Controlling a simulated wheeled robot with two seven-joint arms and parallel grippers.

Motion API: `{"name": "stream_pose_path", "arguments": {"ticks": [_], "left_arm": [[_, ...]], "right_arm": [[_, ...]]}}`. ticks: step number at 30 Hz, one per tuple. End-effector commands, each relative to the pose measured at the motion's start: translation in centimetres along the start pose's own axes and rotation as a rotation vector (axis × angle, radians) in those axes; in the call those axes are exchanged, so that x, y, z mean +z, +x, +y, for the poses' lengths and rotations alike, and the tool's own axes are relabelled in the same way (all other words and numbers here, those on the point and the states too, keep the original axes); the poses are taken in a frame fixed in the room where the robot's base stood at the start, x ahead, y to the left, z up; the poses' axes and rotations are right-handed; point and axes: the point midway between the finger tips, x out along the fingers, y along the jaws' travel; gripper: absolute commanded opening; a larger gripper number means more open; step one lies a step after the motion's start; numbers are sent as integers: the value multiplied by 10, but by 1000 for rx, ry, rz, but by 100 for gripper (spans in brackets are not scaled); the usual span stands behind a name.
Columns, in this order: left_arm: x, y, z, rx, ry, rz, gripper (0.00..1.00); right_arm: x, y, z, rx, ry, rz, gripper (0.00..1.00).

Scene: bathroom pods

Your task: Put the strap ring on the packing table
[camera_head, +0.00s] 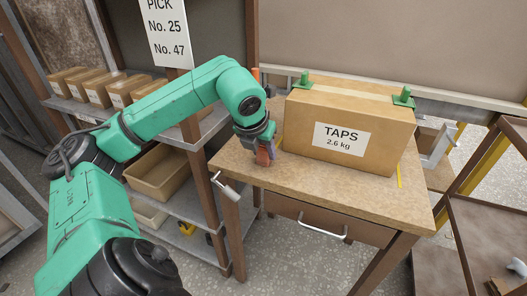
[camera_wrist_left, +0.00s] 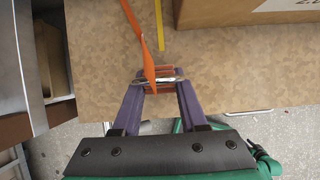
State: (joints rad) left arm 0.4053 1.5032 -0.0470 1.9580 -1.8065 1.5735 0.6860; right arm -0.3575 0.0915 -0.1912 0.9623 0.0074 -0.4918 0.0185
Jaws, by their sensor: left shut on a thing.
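The packing table (camera_head: 330,190) is a brown-topped table with a drawer; its top also fills much of the wrist view (camera_wrist_left: 230,75). My left gripper (camera_head: 265,158) is over the left part of the tabletop, close to the front edge. In the wrist view its two fingers (camera_wrist_left: 159,82) are shut on the strap ring (camera_wrist_left: 158,88), a small orange-brown piece with shiny metal. An orange strap (camera_wrist_left: 130,18) runs up from it. I cannot tell whether the ring touches the tabletop. My right gripper is not in view.
A cardboard box marked TAPS (camera_head: 340,137), with green clamps on top, stands on the table right of my gripper. A shelf with small boxes (camera_head: 94,92) and a tan bin (camera_head: 160,172) stands left. The front tabletop is clear.

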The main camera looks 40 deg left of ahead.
Motion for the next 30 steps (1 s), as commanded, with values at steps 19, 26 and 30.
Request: {"name": "stream_pose_path", "arguments": {"ticks": [19, 26, 30], "left_arm": [[2, -26, 0, 1, 0, -5, 72], [3, -82, 1, 3, 1, -4, 72], [3, -111, 1, 3, -1, -2, 72]], "right_arm": [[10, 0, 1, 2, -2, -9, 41], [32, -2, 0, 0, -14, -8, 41], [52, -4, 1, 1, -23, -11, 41]]}}
